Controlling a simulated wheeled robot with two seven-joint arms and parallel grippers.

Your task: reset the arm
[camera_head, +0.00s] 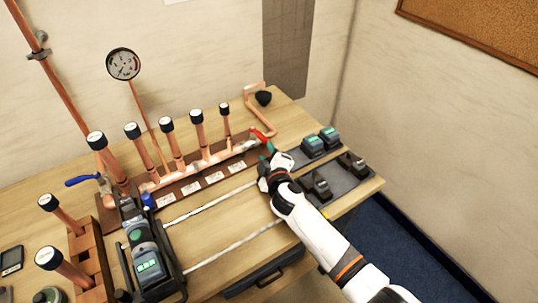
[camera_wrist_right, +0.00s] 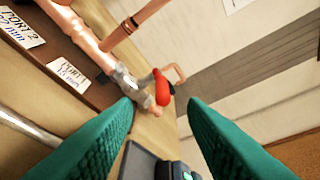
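My right arm reaches in from the lower right in the head view, and its white wrist is over the right part of the wooden table (camera_head: 232,194). My right gripper (camera_head: 267,152) is near the right end of the copper manifold (camera_head: 205,158). In the right wrist view my right gripper (camera_wrist_right: 160,102) has its two teal fingers spread apart with nothing held between them. A red valve handle (camera_wrist_right: 163,88) shows beyond the gap, on the manifold's end valve. It also shows in the head view (camera_head: 262,136), close to the fingertips. My left gripper is not seen.
Black tools with green displays (camera_head: 312,146) stand on a dark mat at the right. A larger green-and-black device (camera_head: 147,264) is at the front left. Capped copper pipes (camera_head: 172,145) rise from the manifold. A pressure gauge (camera_head: 123,64) stands behind. The wall is at the back.

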